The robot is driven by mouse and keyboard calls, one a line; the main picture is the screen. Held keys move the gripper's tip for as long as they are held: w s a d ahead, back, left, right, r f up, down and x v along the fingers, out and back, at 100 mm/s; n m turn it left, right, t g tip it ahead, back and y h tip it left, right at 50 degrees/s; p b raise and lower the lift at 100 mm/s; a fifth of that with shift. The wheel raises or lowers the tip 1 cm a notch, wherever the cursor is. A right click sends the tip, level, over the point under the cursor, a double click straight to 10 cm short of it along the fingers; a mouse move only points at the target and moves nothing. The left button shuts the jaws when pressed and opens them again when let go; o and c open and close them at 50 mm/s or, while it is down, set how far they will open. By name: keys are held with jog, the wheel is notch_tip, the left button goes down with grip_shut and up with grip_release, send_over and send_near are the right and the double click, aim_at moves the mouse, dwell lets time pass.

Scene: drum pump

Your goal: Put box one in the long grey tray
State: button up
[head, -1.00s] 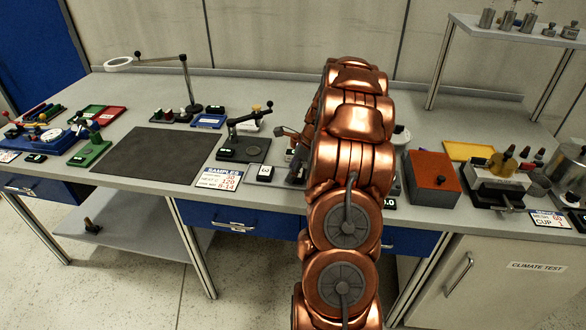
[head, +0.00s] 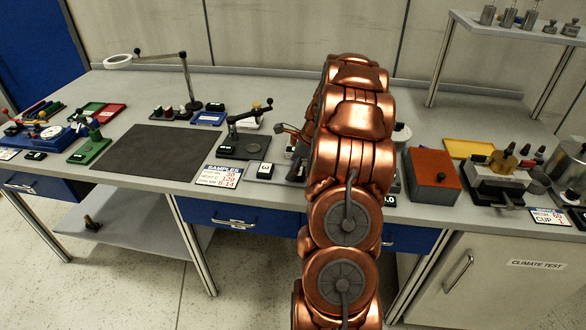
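My copper arm stands upright in front of the bench and hides its middle. Dark parts that look like my gripper (head: 297,166) show at the arm's left edge, low over the bench. The fingers are mostly hidden, so I cannot tell if they hold anything. A small black box with a white label (head: 265,171) sits just left of there, apart from these parts. Its mark looks like a 3, but is too small to be sure. I cannot make out box one or the long grey tray; the area behind my arm is hidden.
A black stand with a lever (head: 244,143) is close behind the small labelled box. A samples card (head: 219,176) and a dark mat (head: 155,153) lie to the left. An orange-topped box (head: 432,170) and a yellow tray (head: 469,148) are right of my arm.

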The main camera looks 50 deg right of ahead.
jog(key=b+v, duration=0.2)
jog(key=v, duration=1)
jog(key=s+a+r+n+g, duration=0.1)
jog(key=s+a+n+g, duration=0.15)
jog(key=a+n, duration=0.85)
jog(key=s+a+r+n+g, duration=0.1)
jog(key=s+a+r+n, duration=0.2)
jog(key=a, duration=1.5)
jog(key=s+a+f+n+h, duration=0.1)
jog(key=s+a+n, duration=0.2)
jog(key=s+n, duration=0.2)
jog(key=s+a+f+n+g, duration=0.1)
jog(key=s+a+n, duration=0.3)
jog(key=s, duration=0.5)
jog(key=s+a+f+n+g+h, duration=0.1)
jog(key=s+a+f+n, duration=0.2)
jog(key=s+n, duration=0.3)
jog(key=shift+s+a+f+h, duration=0.15)
jog(key=shift+s+a+h, duration=0.15)
jog(key=shift+s+a, duration=0.25)
